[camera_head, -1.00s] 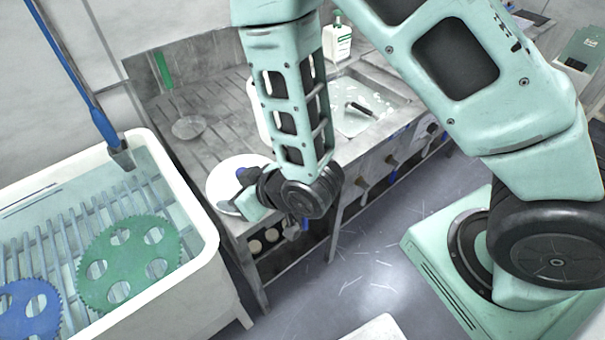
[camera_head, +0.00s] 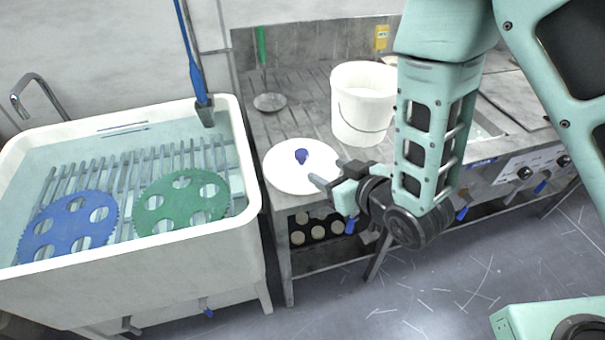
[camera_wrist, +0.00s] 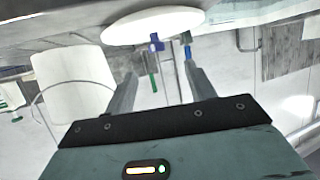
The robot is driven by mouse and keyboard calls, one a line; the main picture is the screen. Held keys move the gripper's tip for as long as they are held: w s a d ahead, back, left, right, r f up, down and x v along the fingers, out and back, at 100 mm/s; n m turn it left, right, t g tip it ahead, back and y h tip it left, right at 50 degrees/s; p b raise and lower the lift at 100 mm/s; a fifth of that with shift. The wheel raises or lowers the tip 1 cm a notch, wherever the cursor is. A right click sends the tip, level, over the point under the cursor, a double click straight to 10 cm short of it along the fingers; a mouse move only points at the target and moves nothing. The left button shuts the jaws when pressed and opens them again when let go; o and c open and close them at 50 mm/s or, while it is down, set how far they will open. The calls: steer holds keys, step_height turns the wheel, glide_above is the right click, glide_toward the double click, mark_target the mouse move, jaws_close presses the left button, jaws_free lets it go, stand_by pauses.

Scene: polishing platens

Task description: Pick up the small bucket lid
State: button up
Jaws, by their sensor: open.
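The small bucket lid (camera_head: 286,176) is a white disc with a blue knob (camera_head: 302,156) on top. It lies flat at the left front corner of the grey metal bench in the head view. It also shows at the top of the wrist view (camera_wrist: 126,29), with its knob (camera_wrist: 156,42) between the finger directions. My gripper (camera_head: 326,172) is open and empty, with its fingers close to the right edge of the lid and pointing left at the knob. In the head view I cannot tell whether a finger overlaps or touches the lid.
A white bucket (camera_head: 362,118) with a wire handle stands on the bench behind my gripper. At left, a white tank (camera_head: 255,190) holds a blue disc (camera_head: 66,228) and a green disc (camera_head: 180,205).

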mark_target(306, 157)
steer(key=b, duration=0.3)
steer(key=shift+w+a+f, duration=0.2)
steer(key=shift+w+f, duration=0.1)
steer(key=shift+f, duration=0.1)
steer(key=shift+b, duration=0.7)
steer(key=b+x, duration=0.2)
steer(key=b, duration=0.1)
steer(key=shift+w+a+f+b, duration=0.1)
steer(key=shift+w+a+b, duration=0.1)
steer(key=shift+w+b, duration=0.15)
steer(key=p+x, duration=0.1)
steer(key=x, duration=0.2)
steer(key=shift+w+a, duration=0.2)
steer(key=shift+w, duration=0.05)
steer(key=shift+d+p+x, duration=0.15)
steer(key=shift+p+x, duration=0.35)
steer(key=shift+x, duration=1)
steer(key=shift+d+p+x, duration=0.1)
steer(key=shift+p+x, duration=0.35)
steer(key=shift+x, duration=1.1)
steer(key=shift+w, duration=0.2)
steer(key=c, duration=1.1)
